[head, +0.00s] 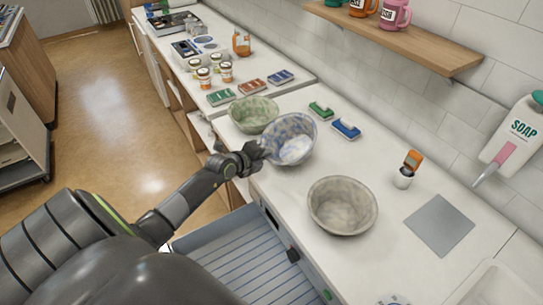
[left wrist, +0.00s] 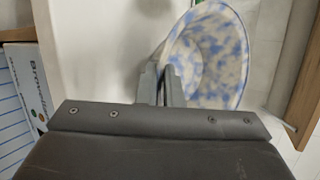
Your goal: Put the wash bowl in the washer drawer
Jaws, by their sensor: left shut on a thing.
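A blue-and-white mottled wash bowl (head: 289,128) is tilted over the counter, with its inside showing; it also shows in the left wrist view (left wrist: 212,55). My left gripper (head: 262,149) is shut on the bowl's near-left rim; its fingers also show in the left wrist view (left wrist: 170,84). A green bowl (head: 254,113) stands just behind, and a grey-beige bowl (head: 342,205) stands on the counter at right. The washer drawer (head: 225,257) is pulled out below the counter front, with a blue ribbed floor; my arm hides part of it. My right gripper is out of view.
Green and blue sponges (head: 346,128) lie near the wall. An orange-topped bottle (head: 408,169), a grey mat (head: 440,225) and a wall soap dispenser (head: 512,138) are at right. Jars (head: 204,79) and small packs crowd the far counter. A shelf (head: 400,38) holds mugs.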

